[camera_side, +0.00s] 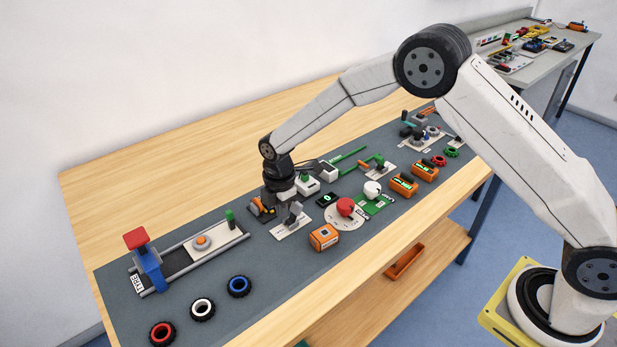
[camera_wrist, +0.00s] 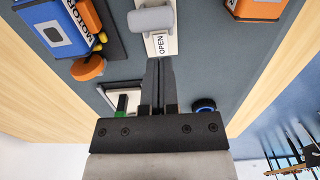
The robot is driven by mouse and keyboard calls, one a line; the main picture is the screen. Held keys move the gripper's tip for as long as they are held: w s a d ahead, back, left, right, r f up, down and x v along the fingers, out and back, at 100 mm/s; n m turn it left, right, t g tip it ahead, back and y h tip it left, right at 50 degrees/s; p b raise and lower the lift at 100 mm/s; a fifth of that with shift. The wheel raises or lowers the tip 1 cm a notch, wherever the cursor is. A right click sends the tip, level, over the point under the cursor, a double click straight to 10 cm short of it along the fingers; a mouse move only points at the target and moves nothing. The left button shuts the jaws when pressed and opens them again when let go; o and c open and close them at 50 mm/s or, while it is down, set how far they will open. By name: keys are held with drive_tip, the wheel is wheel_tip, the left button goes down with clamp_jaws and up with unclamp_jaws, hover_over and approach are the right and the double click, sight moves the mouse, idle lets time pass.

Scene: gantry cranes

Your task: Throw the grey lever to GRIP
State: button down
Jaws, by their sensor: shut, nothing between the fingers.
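The grey lever (camera_side: 295,212) stands on a white plate (camera_side: 283,231) near the middle of the grey mat in the side view. In the wrist view the lever's rounded grey handle (camera_wrist: 152,20) is at the top, above the plate's OPEN label (camera_wrist: 159,45). The GRIP marking cannot be made out. My gripper (camera_wrist: 160,62) is shut and empty, its fingertips overlapping the plate's OPEN end in the wrist view. In the side view my gripper (camera_side: 289,200) is right at the lever and partly hides it. Whether they touch cannot be told.
An orange-and-blue motor box (camera_wrist: 58,30) stands close beside the plate. An orange block (camera_side: 323,237) and a red knob on a round dial (camera_side: 345,207) are to the right. A sliding rail with a blue-and-red post (camera_side: 148,265) is at the left, with tyres (camera_side: 203,308) in front.

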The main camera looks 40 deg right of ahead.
wheel_tip(320, 180, up, 7)
idle(0.8)
idle(0.5)
drive_tip(key=s+d+r+m+t, duration=0.1)
drive_tip(key=s+d+m, duration=0.5)
drive_tip(key=s+m, duration=0.3)
drive_tip(key=s+d+r+m+t, duration=0.1)
drive_tip(key=s+d+m, duration=0.5)
drive_tip(key=s, duration=0.8)
drive_tip(key=r+m, duration=0.1)
drive_tip(key=m, duration=0.2)
drive_tip(key=shift+s+d+t, duration=0.2)
drive_tip(key=shift+t, duration=0.1)
